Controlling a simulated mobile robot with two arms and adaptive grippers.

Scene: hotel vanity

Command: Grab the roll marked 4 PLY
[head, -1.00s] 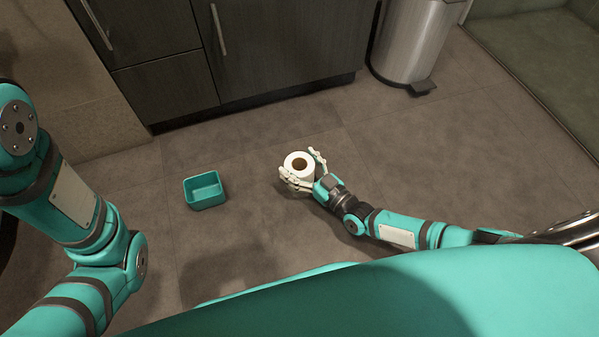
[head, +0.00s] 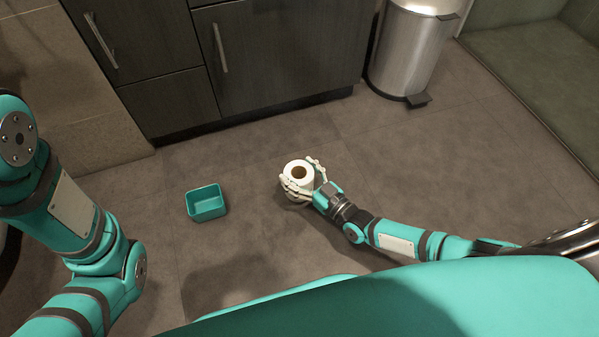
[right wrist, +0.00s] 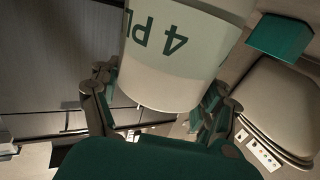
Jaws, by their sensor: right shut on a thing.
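The white roll (head: 298,172) is in the fingers of my right gripper (head: 303,181) in the head view, with its brown core facing up. In the right wrist view the roll (right wrist: 180,60) fills the upper middle and shows green print reading "4 PL", the rest cut off by the curve. My right gripper (right wrist: 158,118) is shut on it, with a finger on each side. Whether the roll touches the floor is hard to tell. Of my left arm only links show at the left of the head view; its gripper is out of view.
An empty-looking teal open box (head: 207,204) stands on the floor left of the roll; a teal box (right wrist: 281,38) also shows in the right wrist view. Dark cabinets (head: 285,55) are behind, with a metal pedal bin (head: 410,50) at the back right. The floor between is clear.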

